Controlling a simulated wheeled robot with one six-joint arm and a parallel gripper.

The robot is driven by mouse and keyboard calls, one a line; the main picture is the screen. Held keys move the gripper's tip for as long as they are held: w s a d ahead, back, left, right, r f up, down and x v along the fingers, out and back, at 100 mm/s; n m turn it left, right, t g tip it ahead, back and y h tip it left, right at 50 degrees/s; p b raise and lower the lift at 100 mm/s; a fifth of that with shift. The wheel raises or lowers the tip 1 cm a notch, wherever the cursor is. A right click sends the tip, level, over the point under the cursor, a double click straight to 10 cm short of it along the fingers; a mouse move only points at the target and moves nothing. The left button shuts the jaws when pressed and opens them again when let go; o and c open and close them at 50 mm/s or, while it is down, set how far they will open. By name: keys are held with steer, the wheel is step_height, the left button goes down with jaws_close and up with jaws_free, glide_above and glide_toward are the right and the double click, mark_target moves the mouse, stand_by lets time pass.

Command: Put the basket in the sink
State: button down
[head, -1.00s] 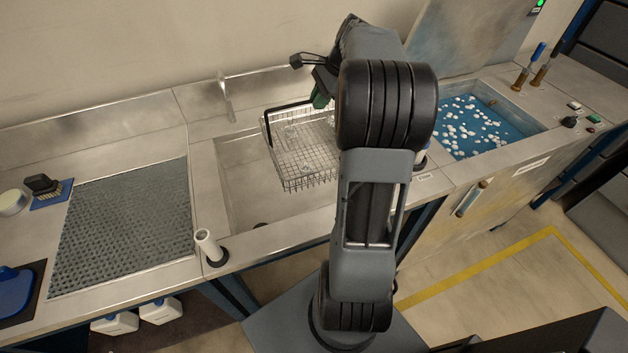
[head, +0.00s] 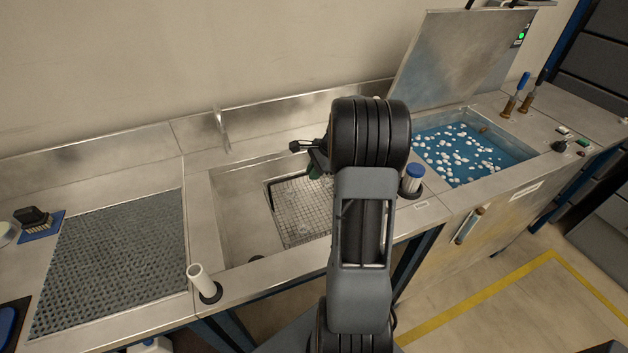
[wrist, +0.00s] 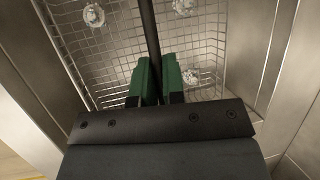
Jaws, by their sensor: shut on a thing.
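The wire basket (head: 298,212) is inside the sink (head: 236,208), toward the sink's right side, partly hidden behind my arm in the head view. My gripper (head: 318,165) is above the basket. In the wrist view, the green fingers of my gripper (wrist: 160,80) are shut on the basket's dark handle bar. The basket's mesh (wrist: 110,45) holds a few clear, glassy pieces. I cannot tell whether the basket touches the sink floor.
A perforated drain mat (head: 115,255) lies left of the sink. A white upright tube (head: 202,281) stands at the front edge. A blue-capped jar (head: 412,178) stands right of the sink. Beyond it is an open bath (head: 470,150) with white floating balls.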

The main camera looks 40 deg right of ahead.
steer(key=shift+f, duration=1.75)
steer(key=c, duration=1.2)
jaws_free()
steer(key=shift+r, duration=0.1)
